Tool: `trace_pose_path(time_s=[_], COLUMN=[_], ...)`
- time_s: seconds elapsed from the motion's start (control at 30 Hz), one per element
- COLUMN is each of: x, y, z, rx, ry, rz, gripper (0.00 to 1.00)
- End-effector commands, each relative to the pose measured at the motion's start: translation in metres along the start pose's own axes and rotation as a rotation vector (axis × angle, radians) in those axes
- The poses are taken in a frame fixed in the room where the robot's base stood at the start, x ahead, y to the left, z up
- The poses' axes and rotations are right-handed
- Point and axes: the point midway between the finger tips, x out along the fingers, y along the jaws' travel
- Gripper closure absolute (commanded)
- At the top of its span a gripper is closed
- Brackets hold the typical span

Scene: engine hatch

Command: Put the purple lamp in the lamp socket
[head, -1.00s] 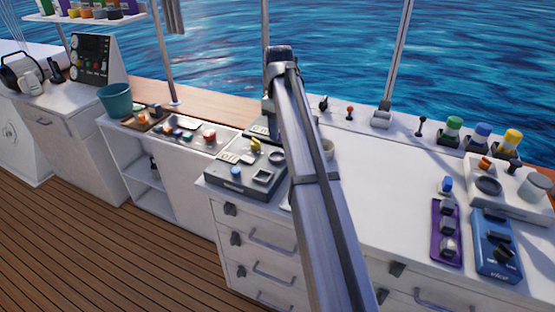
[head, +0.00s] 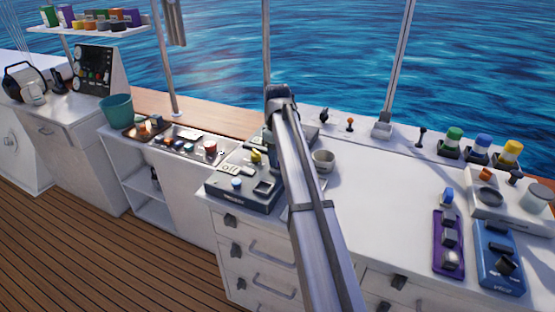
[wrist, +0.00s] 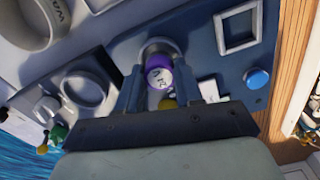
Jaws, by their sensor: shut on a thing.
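The purple lamp (wrist: 155,62) shows in the wrist view as a short purple cylinder with a pale, lettered end facing the camera. My gripper (wrist: 168,80) has a finger on each side of it and is shut on it. A round grey ring (wrist: 163,44), which looks like the lamp socket, lies just behind the lamp on the dark grey panel (wrist: 205,62). The lamp partly covers the ring, so I cannot tell whether it is seated. In the head view my arm hides the gripper, lamp and ring; the panel (head: 225,193) shows left of the arm.
The panel bears a square frame (wrist: 237,30), a blue button (wrist: 257,78) and a yellow part (wrist: 168,103) close to my gripper. A purple switch block (head: 448,246) and a blue box (head: 498,262) lie further right.

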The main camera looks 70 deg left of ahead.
Motion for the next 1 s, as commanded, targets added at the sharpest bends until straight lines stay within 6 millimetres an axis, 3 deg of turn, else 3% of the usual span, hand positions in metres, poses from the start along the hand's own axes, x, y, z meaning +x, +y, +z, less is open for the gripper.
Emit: trace_pose_path(time_s=[0.1, 0.47, 0.5, 0.77, 1.0], x=[0.0114, 0.0143, 0.0145, 0.0142, 0.0134], y=[-0.0003, 0.0000, 0.0000, 0.0000, 0.0000], z=[0.0004, 0.0001, 0.0001, 0.0000, 0.0000], rx=[0.000, 0.000, 0.000, 0.000, 0.000], ry=[0.000, 0.000, 0.001, 0.000, 0.001], rz=[0.000, 0.000, 0.001, 0.000, 0.000], gripper=[0.94, 0.94, 0.63, 0.39, 0.39])
